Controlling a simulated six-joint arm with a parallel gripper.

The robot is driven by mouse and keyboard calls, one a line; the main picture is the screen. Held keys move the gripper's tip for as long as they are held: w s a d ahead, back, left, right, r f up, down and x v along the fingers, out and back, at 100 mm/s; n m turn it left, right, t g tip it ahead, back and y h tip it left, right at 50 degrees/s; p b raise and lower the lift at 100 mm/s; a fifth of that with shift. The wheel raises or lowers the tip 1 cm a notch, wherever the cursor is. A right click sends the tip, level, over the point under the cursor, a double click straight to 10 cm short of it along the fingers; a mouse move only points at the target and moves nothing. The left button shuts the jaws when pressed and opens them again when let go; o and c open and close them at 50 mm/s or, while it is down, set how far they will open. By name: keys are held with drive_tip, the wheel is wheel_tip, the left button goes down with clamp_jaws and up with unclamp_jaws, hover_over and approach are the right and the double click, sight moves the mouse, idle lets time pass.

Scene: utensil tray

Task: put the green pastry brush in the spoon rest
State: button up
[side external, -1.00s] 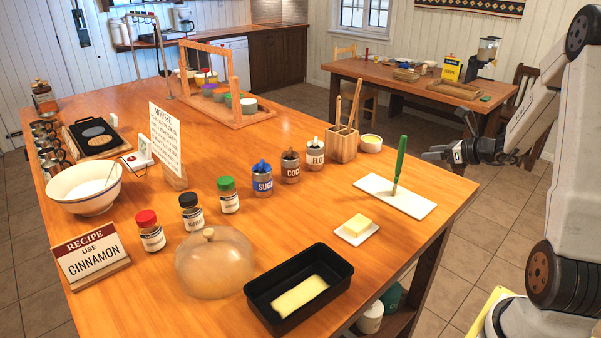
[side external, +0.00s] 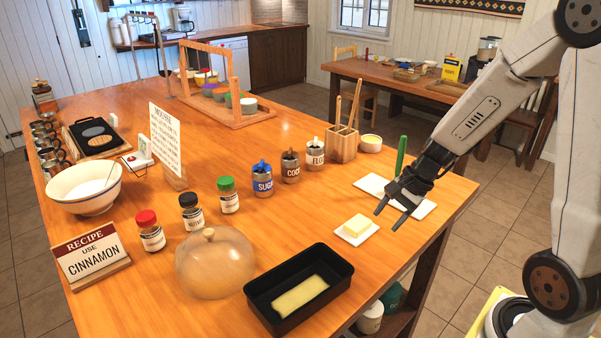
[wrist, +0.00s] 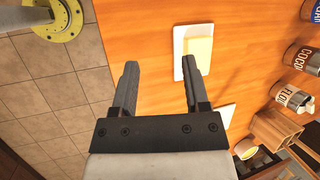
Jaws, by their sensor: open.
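The green pastry brush (side external: 401,155) stands upright above the white rectangular board (side external: 370,184) near the table's right edge; my gripper hides its lower part. My gripper (side external: 388,220) is open and empty, in front of the brush and right of the butter dish, fingers pointing down. In the wrist view my gripper (wrist: 157,66) has nothing between its two fingers, and a corner of the white board (wrist: 227,114) shows beside the right finger. The brush is not clear there. I cannot tell for sure which thing is the spoon rest.
The butter (side external: 357,224) sits on a small white dish, close to my fingers. A black loaf pan (side external: 340,262) is in front. A wooden utensil holder (side external: 342,145) and a small bowl (side external: 371,143) stand behind the board. Jars and a glass dome (side external: 214,265) lie further left.

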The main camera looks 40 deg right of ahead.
drive_tip(key=s+a+n+h, duration=0.3)
drive_tip(key=a+n, duration=0.5)
drive_tip(key=n, duration=0.8)
drive_tip(key=shift+s+a+n+g+h, duration=0.3)
drive_tip(key=shift+s+n+h, duration=0.1)
drive_tip(key=shift+h, duration=0.1)
